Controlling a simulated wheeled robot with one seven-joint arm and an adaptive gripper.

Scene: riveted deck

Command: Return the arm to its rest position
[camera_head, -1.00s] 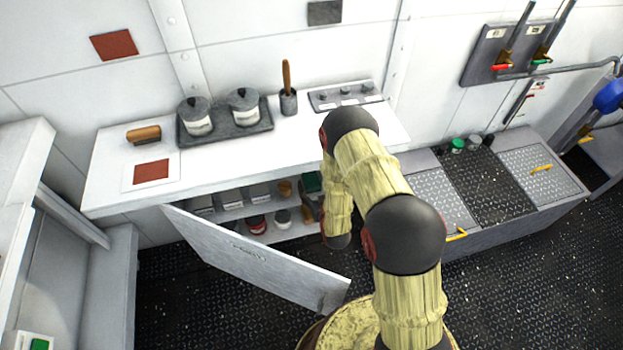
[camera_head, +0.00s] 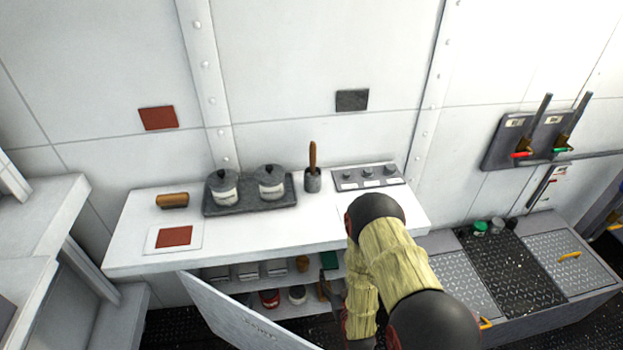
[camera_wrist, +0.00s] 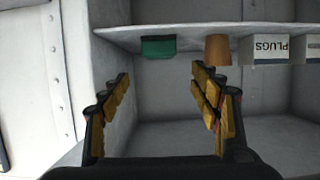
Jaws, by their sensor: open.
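My arm (camera_head: 395,255) reaches over the counter's right end and bends down toward the open cabinet below it. My gripper (camera_wrist: 162,85) is open in the wrist view, its yellow-padded fingers spread with nothing between them. It faces the cabinet's inside. Beyond the fingers are a green box (camera_wrist: 158,46), a brown cup-like item (camera_wrist: 217,50) and a white box marked PLUGS (camera_wrist: 265,48) along a shelf (camera_wrist: 200,32); this view looks turned over. In the head view the gripper is mostly hidden behind my arm and hard to make out.
The cabinet door (camera_head: 240,315) stands open at the front. Floor lockers (camera_head: 575,265) stand to the right.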

